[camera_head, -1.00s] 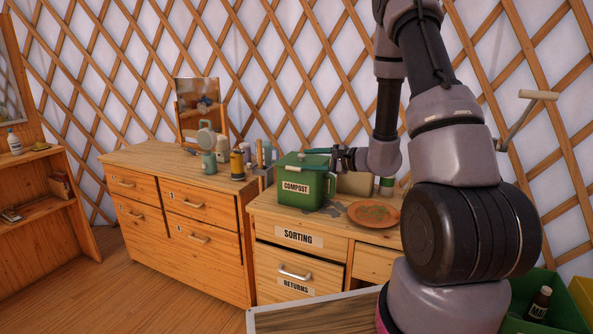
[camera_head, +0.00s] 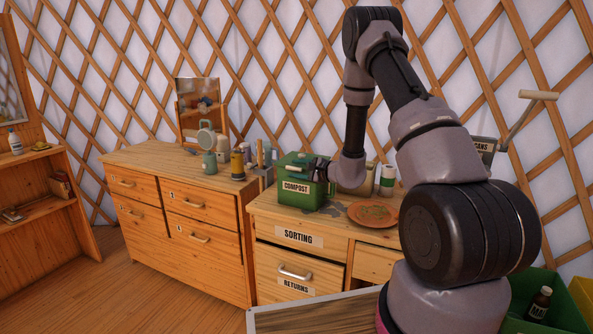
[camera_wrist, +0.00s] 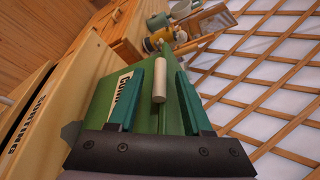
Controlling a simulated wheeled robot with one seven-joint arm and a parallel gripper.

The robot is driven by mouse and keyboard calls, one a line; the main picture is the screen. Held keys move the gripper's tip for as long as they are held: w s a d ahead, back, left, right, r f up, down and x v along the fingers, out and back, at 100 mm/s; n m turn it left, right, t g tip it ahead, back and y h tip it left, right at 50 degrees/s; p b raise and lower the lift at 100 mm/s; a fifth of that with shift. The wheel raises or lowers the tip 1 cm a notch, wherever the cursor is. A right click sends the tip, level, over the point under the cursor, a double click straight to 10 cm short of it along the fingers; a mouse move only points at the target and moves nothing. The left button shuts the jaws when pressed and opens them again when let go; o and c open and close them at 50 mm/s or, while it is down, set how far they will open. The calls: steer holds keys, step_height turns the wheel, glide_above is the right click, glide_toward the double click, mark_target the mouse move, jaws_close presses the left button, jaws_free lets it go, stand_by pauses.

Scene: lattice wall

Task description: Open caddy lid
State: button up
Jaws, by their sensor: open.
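The green caddy (camera_head: 298,196) with a COMPOST label stands on the sorting cabinet. Its lid (camera_head: 296,160) looks shut, though my gripper covers part of it. My gripper (camera_head: 316,170) is at the right side of the caddy, near its top. In the wrist view, the teal fingers of my gripper (camera_wrist: 172,72) are open and spread over the green caddy (camera_wrist: 104,90). A pale rod-like handle (camera_wrist: 160,82) lies between them, with gaps at both sides. I cannot tell whether the fingers touch the caddy.
An orange plate (camera_head: 373,213) lies right of the caddy on the sorting cabinet (camera_head: 330,238). Small containers (camera_head: 387,180) stand behind it. A taller dresser (camera_head: 150,165) to the left holds bottles and a mirror. The lattice wall is close behind.

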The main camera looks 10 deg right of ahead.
steer(key=shift+w+a, duration=0.1)
jaws_close()
steer(key=shift+f, duration=0.1)
steer(key=shift+s+f, duration=0.15)
steer(key=shift+s, duration=0.05)
stand_by(1.1)
